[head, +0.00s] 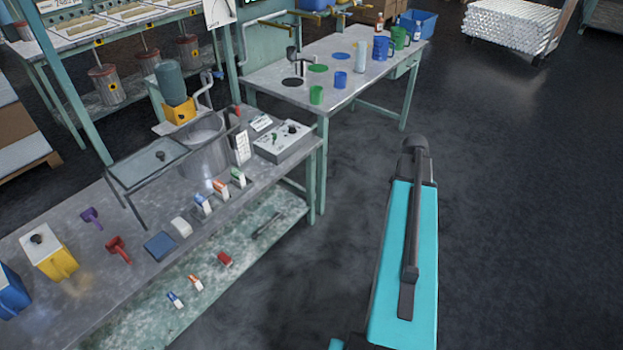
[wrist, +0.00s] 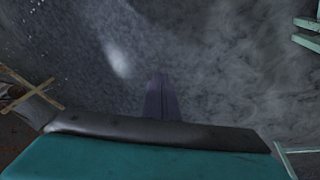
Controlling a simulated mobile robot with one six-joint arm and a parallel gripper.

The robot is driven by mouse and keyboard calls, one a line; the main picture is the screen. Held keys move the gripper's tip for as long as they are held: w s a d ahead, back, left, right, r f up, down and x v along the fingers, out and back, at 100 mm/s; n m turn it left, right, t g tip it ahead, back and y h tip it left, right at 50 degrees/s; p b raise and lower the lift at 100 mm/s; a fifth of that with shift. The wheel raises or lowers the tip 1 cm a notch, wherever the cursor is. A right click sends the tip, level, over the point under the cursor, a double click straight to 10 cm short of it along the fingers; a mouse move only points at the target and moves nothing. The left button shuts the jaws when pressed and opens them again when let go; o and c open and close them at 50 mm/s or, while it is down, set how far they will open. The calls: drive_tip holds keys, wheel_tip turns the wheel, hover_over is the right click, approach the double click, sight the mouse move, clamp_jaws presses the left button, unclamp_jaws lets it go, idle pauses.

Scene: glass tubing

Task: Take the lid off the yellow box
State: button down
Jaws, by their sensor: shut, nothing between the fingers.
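The yellow box (head: 62,266) stands on the near left end of the metal workbench in the head view. A pale lid (head: 42,248) with a dark knob (head: 37,239) sits on top of it. My gripper (wrist: 160,82) shows in the wrist view as narrow dark fingers pressed together, shut and empty over bare floor. In the head view my teal arm is off the bench to the right, well apart from the box; I cannot make out the fingers there. The box is not in the wrist view.
A blue box (head: 12,292) stands left of the yellow one. Purple (head: 91,217) and red (head: 118,249) tools and a blue block (head: 160,246) lie to its right. A glass-topped frame (head: 150,163) stands farther back. The floor (head: 510,230) around my arm is clear.

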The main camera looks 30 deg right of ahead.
drive_tip(key=s+d+r+m+h, duration=0.1)
drive_tip(key=s+d+r+m, duration=0.5)
drive_tip(key=s+d+r, duration=0.6)
wheel_tip(320, 180, up, 3)
drive_tip(key=shift+d+r+m+g, duration=0.1)
drive_tip(key=shift+d+m+g, duration=0.25)
drive_tip(key=shift+d, duration=0.65)
